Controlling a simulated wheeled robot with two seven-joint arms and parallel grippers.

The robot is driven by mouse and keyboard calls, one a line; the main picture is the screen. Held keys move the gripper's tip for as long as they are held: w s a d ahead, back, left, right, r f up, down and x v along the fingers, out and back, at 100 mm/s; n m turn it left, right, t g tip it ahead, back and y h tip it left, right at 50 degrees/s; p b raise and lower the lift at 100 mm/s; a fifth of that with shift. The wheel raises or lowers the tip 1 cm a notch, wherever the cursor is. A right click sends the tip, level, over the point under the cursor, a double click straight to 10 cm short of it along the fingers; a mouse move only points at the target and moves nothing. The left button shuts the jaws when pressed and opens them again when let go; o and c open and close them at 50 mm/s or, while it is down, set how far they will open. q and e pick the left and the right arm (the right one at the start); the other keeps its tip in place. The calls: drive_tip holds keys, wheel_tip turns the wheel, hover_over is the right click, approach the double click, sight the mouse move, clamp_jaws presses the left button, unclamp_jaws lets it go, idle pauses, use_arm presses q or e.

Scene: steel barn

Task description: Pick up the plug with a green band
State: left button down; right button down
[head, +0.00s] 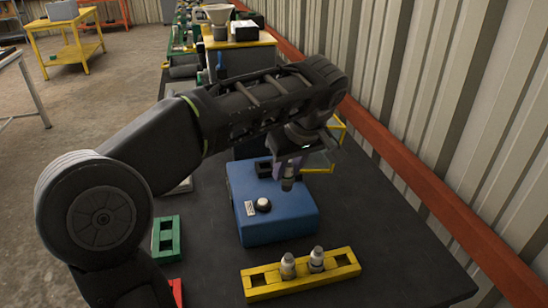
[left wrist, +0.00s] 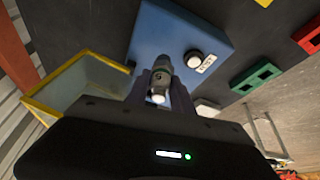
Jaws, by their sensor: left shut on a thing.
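My left gripper (head: 288,168) is shut on a dark grey plug (head: 287,184) and holds it, roughly upright, over the back right part of the blue box. In the left wrist view the plug (left wrist: 160,72) stands between the two fingers (left wrist: 160,88), with the blue box behind it. I cannot clearly make out a green band on it. Two other plugs, a left one (head: 288,266) and a right one (head: 316,259), stand in the yellow rack (head: 262,284); their band colours are too small to tell. My right gripper is not in view.
The blue box (head: 275,222) has a white knob and a label on top. A green block (head: 166,240) and a red block (head: 176,291) lie to its left. A yellow-edged bin (left wrist: 75,88) is beside the gripper. A red rail and corrugated wall bound the right.

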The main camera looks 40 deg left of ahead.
use_arm(q)
drive_tip(key=d, duration=0.1)
drive_tip(key=s+d+p, duration=0.1)
drive_tip(key=d, duration=0.1)
drive_tip(key=s+d, duration=0.1)
drive_tip(key=shift+s+d+r, duration=0.2)
drive_tip(key=shift+d, duration=0.1)
drive_tip(key=shift+s+d+f, duration=0.1)
drive_tip(key=shift+s+d, duration=0.25)
drive_tip(key=shift+d, duration=0.35)
drive_tip(key=shift+r+p, duration=1.25)
drive_tip(key=shift+p, duration=0.3)
